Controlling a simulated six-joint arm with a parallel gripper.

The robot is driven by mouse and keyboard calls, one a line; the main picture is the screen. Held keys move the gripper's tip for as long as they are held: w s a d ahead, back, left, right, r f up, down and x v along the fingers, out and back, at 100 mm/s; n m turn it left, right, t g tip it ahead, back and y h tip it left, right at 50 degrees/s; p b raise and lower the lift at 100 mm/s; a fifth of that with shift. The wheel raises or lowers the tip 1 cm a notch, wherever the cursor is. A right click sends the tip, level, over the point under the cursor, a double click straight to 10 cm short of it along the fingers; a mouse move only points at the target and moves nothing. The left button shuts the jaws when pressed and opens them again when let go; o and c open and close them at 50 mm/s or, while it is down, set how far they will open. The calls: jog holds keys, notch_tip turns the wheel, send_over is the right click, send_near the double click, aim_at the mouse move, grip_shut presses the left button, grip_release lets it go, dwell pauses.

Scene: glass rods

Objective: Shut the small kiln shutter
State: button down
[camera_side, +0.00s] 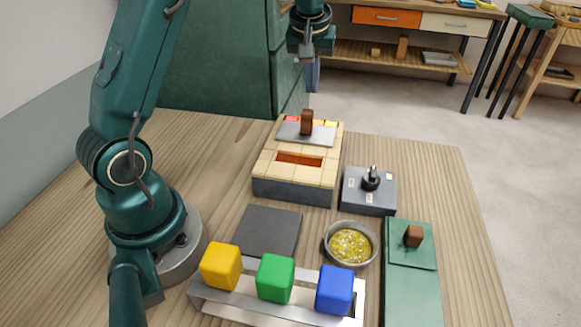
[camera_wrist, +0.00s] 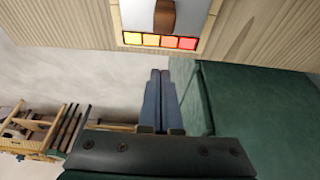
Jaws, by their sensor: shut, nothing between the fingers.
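The small kiln (camera_side: 268,178) is a tan brick box on a dark grey base in the side view. Its shutter (camera_side: 322,135) is a flat metal plate with an upright brown handle (camera_side: 307,122). The plate lies at the back of the kiln top, and the reddish-brown slot (camera_side: 299,159) in front of it is uncovered. My gripper (camera_side: 313,87) is shut and empty, above and behind the kiln, apart from the handle. In the wrist view, the shut fingers (camera_wrist: 161,77) point toward the plate (camera_wrist: 138,17) and handle (camera_wrist: 165,17), which are partly cut off at the top.
A strip of yellow-to-red patches (camera_wrist: 160,41) lines the kiln's back edge. A grey block with a black knob (camera_side: 371,179), a dark pad (camera_side: 268,232), a bowl (camera_side: 350,245), a green case (camera_side: 411,290) and a rack of coloured cubes (camera_side: 275,278) stand in front.

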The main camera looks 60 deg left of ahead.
aim_at(307, 123)
jog(key=x, duration=0.3)
jog(key=shift+f, duration=0.2)
jog(key=shift+s+d+f, duration=0.1)
jog(key=shift+d+f, duration=0.05)
jog(key=shift+s+d, duration=1.2)
